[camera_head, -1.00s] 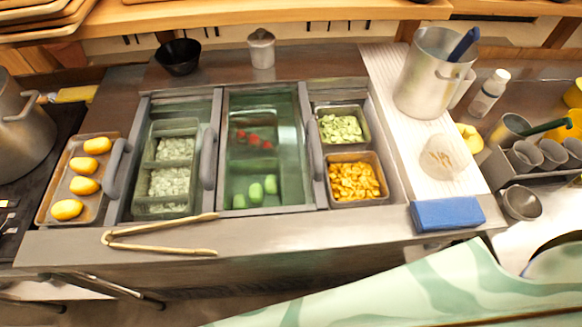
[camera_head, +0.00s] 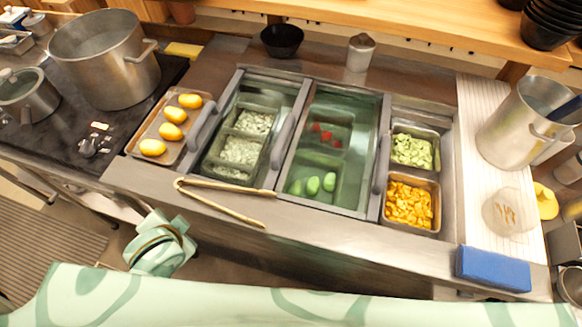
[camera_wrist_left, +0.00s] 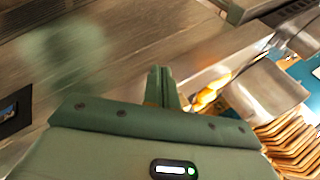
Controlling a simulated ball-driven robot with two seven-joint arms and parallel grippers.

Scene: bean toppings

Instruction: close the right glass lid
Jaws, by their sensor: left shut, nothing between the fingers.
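The topping station has sliding glass lids with grey handles. A green-tinted glass lid (camera_head: 354,108) lies over the middle section, above red pieces and green ovals. An upright grey handle (camera_head: 380,186) stands at its right edge, beside the right section. The right section's pans of green cubes (camera_head: 413,150) and yellow pieces (camera_head: 408,205) show no glass over them. Two more handles stand at the left (camera_head: 202,128) and centre (camera_head: 283,141). My left gripper (camera_wrist_left: 163,84) is shut and empty in the left wrist view, apart from the station. My right gripper is out of view.
Wooden tongs (camera_head: 222,202) lie on the station's front ledge. A blue sponge (camera_head: 493,268) sits at the ledge's right end. A tray (camera_head: 134,146) of yellow ovals and a stove pot (camera_head: 103,58) stand left. A metal pitcher (camera_head: 513,125) stands right.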

